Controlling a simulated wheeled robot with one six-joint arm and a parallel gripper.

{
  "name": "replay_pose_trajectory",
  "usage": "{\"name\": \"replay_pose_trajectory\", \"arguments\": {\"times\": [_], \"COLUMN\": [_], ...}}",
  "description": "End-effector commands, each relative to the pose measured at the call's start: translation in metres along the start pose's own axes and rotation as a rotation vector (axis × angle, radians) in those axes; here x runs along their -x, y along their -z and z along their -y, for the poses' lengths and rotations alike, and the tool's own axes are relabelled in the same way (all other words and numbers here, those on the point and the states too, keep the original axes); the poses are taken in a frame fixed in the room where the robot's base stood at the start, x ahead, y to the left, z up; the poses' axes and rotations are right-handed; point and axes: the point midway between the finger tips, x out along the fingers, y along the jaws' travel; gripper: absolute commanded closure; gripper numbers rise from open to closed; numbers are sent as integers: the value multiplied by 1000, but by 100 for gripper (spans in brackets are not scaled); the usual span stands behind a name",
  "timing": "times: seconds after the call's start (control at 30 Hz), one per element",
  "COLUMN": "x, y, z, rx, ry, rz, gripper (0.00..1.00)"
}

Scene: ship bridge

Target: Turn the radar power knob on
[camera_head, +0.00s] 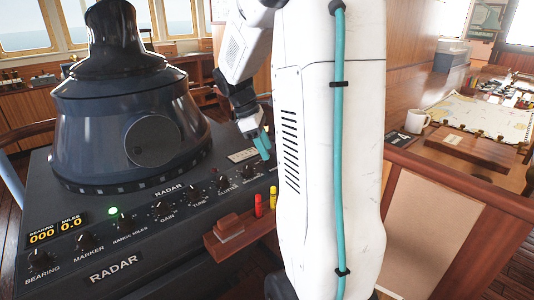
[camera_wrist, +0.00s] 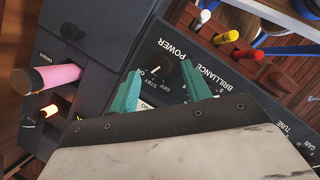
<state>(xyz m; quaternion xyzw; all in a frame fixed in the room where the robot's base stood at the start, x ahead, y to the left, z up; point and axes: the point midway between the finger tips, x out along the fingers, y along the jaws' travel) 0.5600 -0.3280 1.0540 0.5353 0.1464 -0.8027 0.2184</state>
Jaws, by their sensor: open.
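The black radar console (camera_head: 150,225) carries a row of knobs along its sloped front in the head view. The power knob (camera_wrist: 164,71) is in the wrist view, beside the POWER label and small OFF and STBY markings. It is dark, and its exact setting is hard to read. My gripper (camera_head: 264,146) has teal fingers and hangs over the right end of the console. In the wrist view my gripper (camera_wrist: 160,68) is open, its fingertips on either side of the power knob in the picture; I cannot tell whether they touch it. My arm hides the console's right end in the head view.
Red and yellow markers (camera_head: 258,205) stand in a wooden ledge at the console's front. A large dark radar hood (camera_head: 130,110) rises behind the knobs. A green light (camera_head: 113,211) glows near the number displays (camera_head: 57,230). A pink cylinder (camera_wrist: 55,77) shows in the wrist view.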

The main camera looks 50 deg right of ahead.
Motion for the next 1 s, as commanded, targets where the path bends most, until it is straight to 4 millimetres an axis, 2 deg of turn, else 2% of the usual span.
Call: {"name": "replay_pose_trajectory", "arguments": {"times": [0.1, 0.2, 0.5, 0.57, 0.67, 0.7, 0.87, 1.0], "x": [-16, -23, -26, -26, -26, -26, -26, -26], "y": [0, 0, 0, 0, 0, 0, 0, 0], "z": [0, 0, 0, 0, 0, 0, -1, -2], "rx": [-1, -1, -1, -1, -1, -1, -32, -183], "ry": [2, 1, 0, 0, 0, 0, 12, 75], "rz": [0, -1, -1, -1, -1, -1, -2, -2], "gripper": [52, 52, 52, 66, 94, 96, 96, 96]}}
